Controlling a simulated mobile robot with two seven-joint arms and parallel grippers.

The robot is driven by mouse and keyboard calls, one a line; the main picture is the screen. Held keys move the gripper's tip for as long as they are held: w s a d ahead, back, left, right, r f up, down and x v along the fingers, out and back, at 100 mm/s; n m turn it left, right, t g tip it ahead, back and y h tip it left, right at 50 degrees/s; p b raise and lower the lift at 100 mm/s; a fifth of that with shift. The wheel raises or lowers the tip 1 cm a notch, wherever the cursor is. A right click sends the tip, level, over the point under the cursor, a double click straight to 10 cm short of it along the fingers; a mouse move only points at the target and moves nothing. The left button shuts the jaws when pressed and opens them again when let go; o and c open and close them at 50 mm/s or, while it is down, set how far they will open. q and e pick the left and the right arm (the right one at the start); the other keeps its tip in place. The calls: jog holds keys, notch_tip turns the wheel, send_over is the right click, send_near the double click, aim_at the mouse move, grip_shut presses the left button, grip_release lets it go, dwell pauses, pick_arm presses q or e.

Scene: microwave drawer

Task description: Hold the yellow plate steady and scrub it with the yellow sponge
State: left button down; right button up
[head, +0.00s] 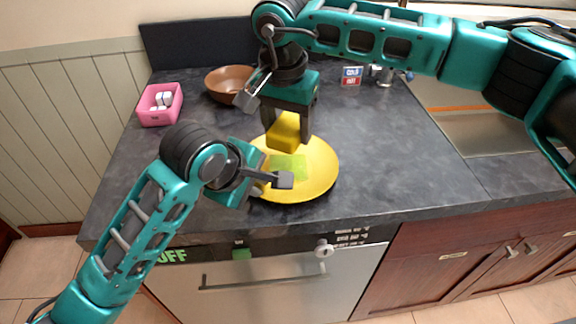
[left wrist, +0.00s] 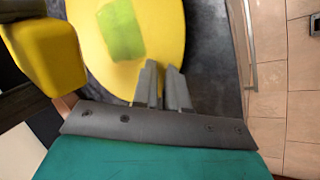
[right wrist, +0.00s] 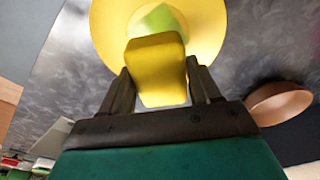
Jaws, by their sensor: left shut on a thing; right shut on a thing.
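The yellow plate (head: 318,166) lies on the dark counter near its front edge, with a light green patch (head: 289,166) on its surface. My left gripper (head: 284,181) is shut on the plate's near rim; its fingers also show at the rim in the left wrist view (left wrist: 163,88). My right gripper (head: 288,128) is shut on the yellow sponge (head: 284,131), pointing down above the far part of the plate. The sponge shows between the fingers in the right wrist view (right wrist: 156,68). In the left wrist view the sponge (left wrist: 48,62) appears raised off the plate.
A brown bowl (head: 229,84) stands behind the plate to the left, and a pink bin (head: 160,104) with white items is at the far left. Small boxes (head: 352,75) stand at the back. A sink (head: 462,120) is at right. The counter right of the plate is clear.

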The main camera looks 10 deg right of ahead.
jog(key=shift+f, duration=2.65)
jog(key=shift+s+f, duration=0.1)
jog(key=shift+f, duration=0.4)
